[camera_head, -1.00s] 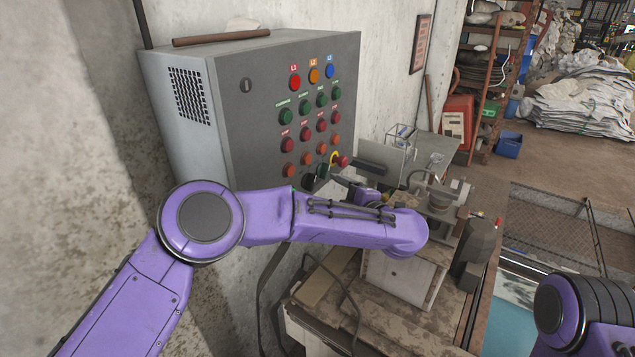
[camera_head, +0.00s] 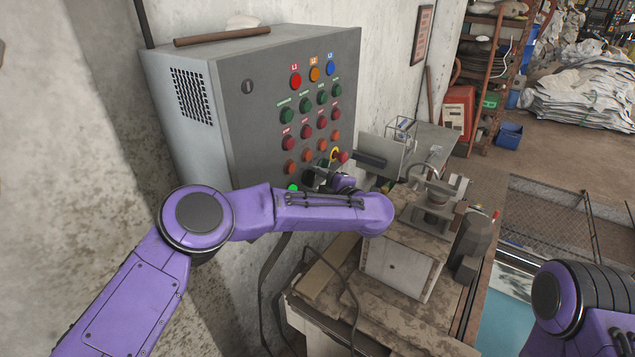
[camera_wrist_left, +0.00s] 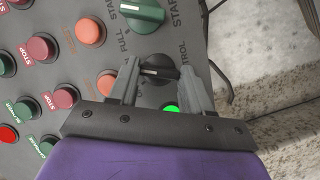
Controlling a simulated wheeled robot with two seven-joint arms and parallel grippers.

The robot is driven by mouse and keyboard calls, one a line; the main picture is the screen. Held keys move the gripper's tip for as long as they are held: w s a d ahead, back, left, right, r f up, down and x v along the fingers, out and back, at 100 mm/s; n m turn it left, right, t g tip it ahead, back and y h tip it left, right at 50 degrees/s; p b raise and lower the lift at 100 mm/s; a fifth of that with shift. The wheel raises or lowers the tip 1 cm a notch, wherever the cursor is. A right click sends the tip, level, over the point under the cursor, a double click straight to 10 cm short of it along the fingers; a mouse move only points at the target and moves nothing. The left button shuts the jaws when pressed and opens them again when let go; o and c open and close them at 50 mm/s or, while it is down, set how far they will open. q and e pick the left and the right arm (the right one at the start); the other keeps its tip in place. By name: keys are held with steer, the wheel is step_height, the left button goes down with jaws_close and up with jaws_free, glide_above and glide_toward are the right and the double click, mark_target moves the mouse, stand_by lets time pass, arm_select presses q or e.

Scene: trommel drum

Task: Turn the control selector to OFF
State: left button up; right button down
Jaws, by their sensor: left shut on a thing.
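The control selector (camera_wrist_left: 158,73) is a black knob with a pale line across it, low on the grey control panel (camera_head: 262,98). In the left wrist view my left gripper (camera_wrist_left: 158,66) has one finger on each side of the knob and is shut on it. The label beside it is partly hidden and reads in part "TROL"; I cannot read the OFF mark. A lit green lamp (camera_wrist_left: 171,107) shows next to the knob. In the head view my left gripper (camera_head: 315,179) is at the panel's lower edge, and the knob is mostly hidden there. My right gripper is out of view.
A green selector (camera_wrist_left: 142,14) and a red emergency button (camera_head: 342,157) sit close to my left gripper. Several red, orange and green buttons fill the panel. A cluttered workbench (camera_head: 392,330) with a machine stands below and right.

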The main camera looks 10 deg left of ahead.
arm_select(q)
steer(key=n+b, duration=0.2)
steer(key=b, duration=0.3)
steer(key=n+t+y+b, duration=0.1)
steer(key=n+b, duration=0.2)
steer(key=b, duration=0.2)
steer(key=f+n+t+y+b, duration=0.1)
steer(key=n+b, duration=0.2)
steer(key=b, duration=0.3)
steer(key=shift+f, duration=0.1)
steer(key=shift+r+n+t+y+b, duration=0.2)
steer(key=shift+n+t+y+b, duration=0.1)
steer(key=shift+n+b, duration=0.5)
steer(key=o, duration=1.1)
steer(key=shift+c, duration=0.2)
steer(key=b+v, duration=0.2)
steer(key=v, duration=0.8)
steer(key=shift+d, duration=0.25)
